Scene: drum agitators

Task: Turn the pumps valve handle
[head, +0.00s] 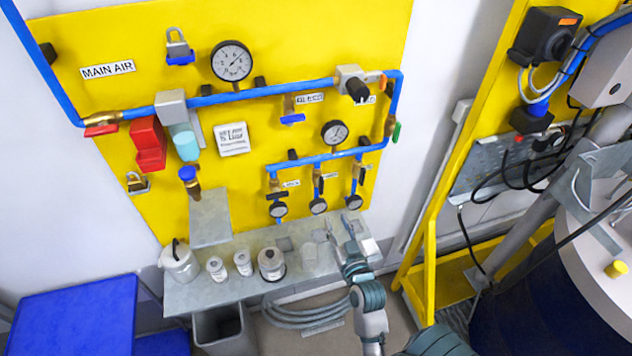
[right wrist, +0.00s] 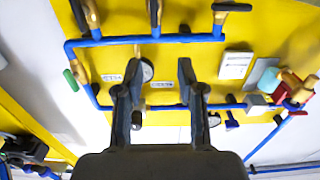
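A yellow panel (head: 150,45) carries blue air pipes with several valve handles. A blue handle (head: 292,119) hangs below the upper pipe, and a green handle (head: 396,131) is on the right-hand pipe. A red handle (head: 101,130) is at the left beside the MAIN AIR label, and an orange handle (head: 382,82) is at upper right. I cannot read which label says pumps. My right gripper (head: 340,232) is open and empty, below the small gauges and in front of the panel. The right wrist view shows its fingers (right wrist: 161,65) apart, with the panel beyond. My left gripper is not in view.
A grey shelf (head: 205,292) below the panel holds several pale containers. A yellow frame (head: 425,215) and a dark drum (head: 515,300) stand at the right. A blue box (head: 75,315) is at lower left. The space before the panel looks clear.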

